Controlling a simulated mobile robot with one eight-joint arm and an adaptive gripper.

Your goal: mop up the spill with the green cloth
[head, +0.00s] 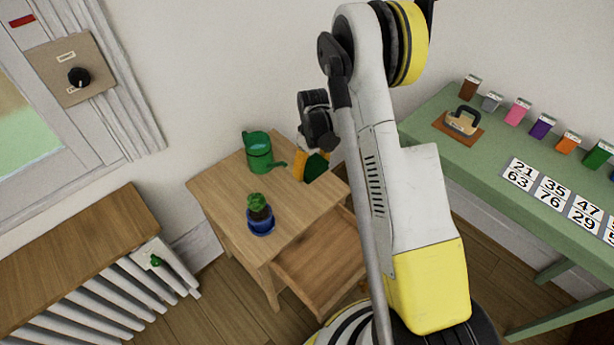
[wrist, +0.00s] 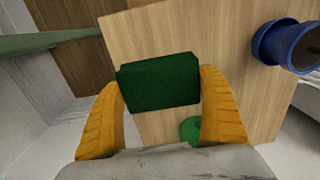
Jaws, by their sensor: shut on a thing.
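My gripper (head: 309,168) is over the right side of a small wooden table (head: 222,190). In the wrist view its two orange fingers (wrist: 163,88) are shut on the green cloth (wrist: 158,82), a dark green block-shaped piece. The cloth also shows in the head view (head: 317,166), partly behind a finger. I cannot tell whether the cloth touches the tabletop. I cannot make out a spill in either view; the arm and cloth hide part of the tabletop. A green round shape (wrist: 190,130) shows behind the right finger; I cannot tell what it is.
A green watering can (head: 259,153) stands left of my gripper, its spout close by. A blue pot with a plant (head: 261,222) stands at the table's front. A drawer (head: 322,266) is open. A green table (head: 443,142) with small boxes stands right, a radiator (head: 95,285) left.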

